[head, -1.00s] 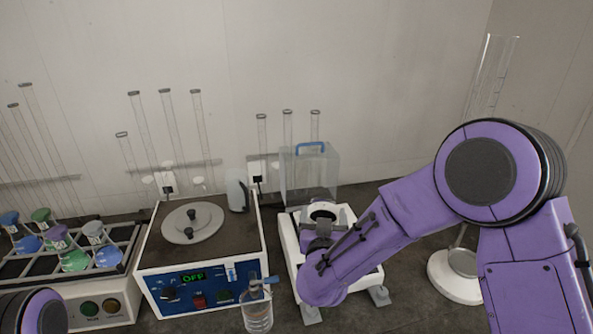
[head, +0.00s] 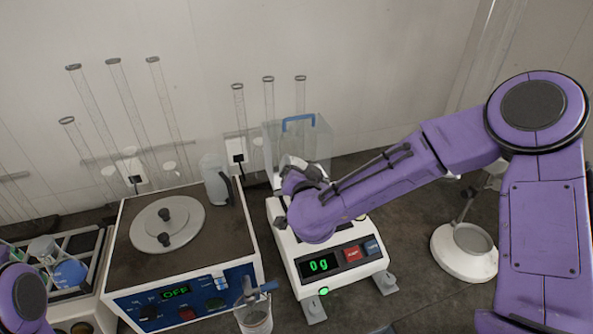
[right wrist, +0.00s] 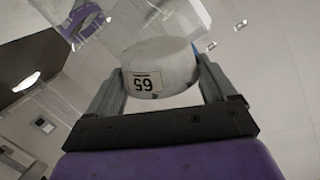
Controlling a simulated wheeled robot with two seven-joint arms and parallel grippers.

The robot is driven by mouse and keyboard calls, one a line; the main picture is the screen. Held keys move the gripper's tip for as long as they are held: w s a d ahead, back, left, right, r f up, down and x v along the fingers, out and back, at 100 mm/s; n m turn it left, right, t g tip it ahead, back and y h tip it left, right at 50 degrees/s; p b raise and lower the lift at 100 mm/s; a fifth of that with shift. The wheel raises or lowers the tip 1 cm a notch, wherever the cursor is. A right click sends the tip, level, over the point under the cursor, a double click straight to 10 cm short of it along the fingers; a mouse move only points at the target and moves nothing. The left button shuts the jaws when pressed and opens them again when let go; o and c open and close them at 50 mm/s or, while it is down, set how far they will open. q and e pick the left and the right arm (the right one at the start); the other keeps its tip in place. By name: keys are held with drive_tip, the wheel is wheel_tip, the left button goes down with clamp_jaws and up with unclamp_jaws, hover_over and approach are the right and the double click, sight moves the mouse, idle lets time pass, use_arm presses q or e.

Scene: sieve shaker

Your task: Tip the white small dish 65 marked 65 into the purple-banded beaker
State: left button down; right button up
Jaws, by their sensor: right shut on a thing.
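The white small dish 65 (right wrist: 160,68) is between the two fingers of my right gripper (right wrist: 160,85) in the right wrist view. Its label reads upside down there. The gripper is shut on it. In the head view my right gripper (head: 303,178) is over the back of the white balance (head: 290,250), in front of the clear box (head: 318,145). The arm hides much of the balance top. I cannot make out a purple-banded beaker for certain in the head view. My left gripper is not in view.
The balance shows 0 g. A shaker (head: 120,240) with its display OFF stands to the left. A clear vessel with a blue part (head: 255,318) stands at the front. A white round stand (head: 465,265) is at the right. A flask rack (head: 85,240) is at far left.

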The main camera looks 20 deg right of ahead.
sight(303, 163)
drive_tip(key=shift+w+d+m+y, duration=0.25)
drive_tip(key=shift+d+m, duration=0.2)
drive_tip(key=shift+m, duration=0.25)
drive_tip(key=shift+w+d+f+m+g+y+b, duration=0.25)
drive_tip(key=shift+w+m+y+b, duration=0.1)
drive_tip(key=shift+w+m, duration=0.15)
drive_tip(key=shift+w+d+f+m+g+y+b, duration=0.2)
drive_tip(key=shift+w+d+m+y, duration=0.15)
drive_tip(key=shift+m, duration=0.25)
drive_tip(key=shift+w+d+m+y+b, duration=0.1)
drive_tip(key=shift+d+m+y+b, duration=0.05)
drive_tip(key=shift+m+y+b, duration=0.3)
drive_tip(key=shift+s+d+r+m+y+p, duration=0.3)
drive_tip(key=shift+d+r+m+p, duration=0.15)
drive_tip(key=shift+m, duration=0.3)
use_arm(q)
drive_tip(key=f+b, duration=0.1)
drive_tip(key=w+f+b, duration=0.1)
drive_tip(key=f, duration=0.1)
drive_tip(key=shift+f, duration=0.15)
use_arm(e)
drive_tip(key=d+m+y, duration=0.1)
drive_tip(key=m, duration=0.1)
drive_tip(key=d+f+m+y, duration=0.1)
drive_tip(key=d+m+y, duration=0.1)
drive_tip(key=m, duration=0.1)
drive_tip(key=shift+s+d, duration=0.1)
drive_tip(key=shift+s, duration=0.05)
